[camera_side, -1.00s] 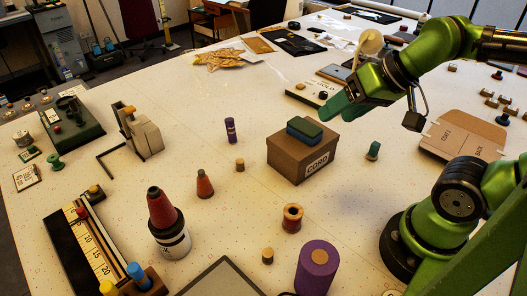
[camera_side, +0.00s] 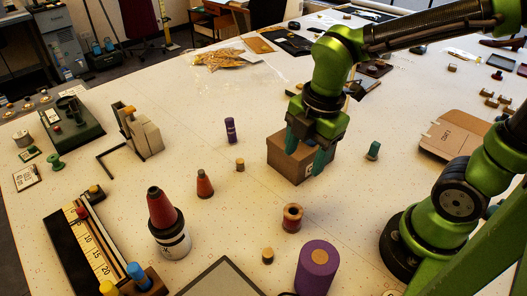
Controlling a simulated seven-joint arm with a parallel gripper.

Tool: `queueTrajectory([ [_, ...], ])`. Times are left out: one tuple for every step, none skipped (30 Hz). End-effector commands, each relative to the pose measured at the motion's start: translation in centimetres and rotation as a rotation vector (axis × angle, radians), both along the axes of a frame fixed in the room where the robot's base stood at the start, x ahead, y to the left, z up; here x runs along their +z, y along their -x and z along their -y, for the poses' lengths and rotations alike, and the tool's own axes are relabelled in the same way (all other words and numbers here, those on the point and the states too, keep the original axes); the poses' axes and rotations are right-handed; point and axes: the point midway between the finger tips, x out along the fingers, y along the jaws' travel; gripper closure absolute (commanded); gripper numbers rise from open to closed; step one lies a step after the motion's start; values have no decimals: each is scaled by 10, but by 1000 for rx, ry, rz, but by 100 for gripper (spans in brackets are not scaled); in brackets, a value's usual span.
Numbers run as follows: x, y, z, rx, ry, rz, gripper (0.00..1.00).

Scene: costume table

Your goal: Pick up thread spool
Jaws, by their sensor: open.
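Several thread spools stand on the white table. A wooden spool with red-orange thread (camera_side: 292,218) is upright in front of the cardboard box. A slim purple spool (camera_side: 230,131) is left of the box, and a teal spool (camera_side: 373,150) is right of it.
A red cone on a white holder (camera_side: 172,240) and a ruler tray (camera_side: 85,240) are at front left. A beige device (camera_side: 142,132) and a black angle bar (camera_side: 108,160) lie left. A flattened carton (camera_side: 452,140) lies right.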

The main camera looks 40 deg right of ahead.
Motion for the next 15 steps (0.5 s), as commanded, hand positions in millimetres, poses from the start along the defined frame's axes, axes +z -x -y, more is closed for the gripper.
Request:
queueTrajectory([
  [-3,0,-5,153,23,-18,40],
  [-4,0,-7,250,36,-26,40],
  [-5,1,-11,381,52,-35,40],
  [-6,1,-13,477,61,-45,40],
  [-7,2,-15,573,71,-50,40],
  [-7,2,-17,698,82,-55,40],
  [-7,2,-19,785,89,-61,40],
  [-7,3,-20,870,95,-64,40],
  [-6,3,-21,972,103,-64,40],
  [-5,3,-22,1040,109,-64,40],
  [-4,4,-22,1104,115,-63,40],
  [-3,4,-22,1176,122,-62,40],
  [-3,4,-22,1222,124,-62,40],
  [-3,5,-21,1261,126,-63,40],
  [-3,5,-21,1305,127,-64,40],
])
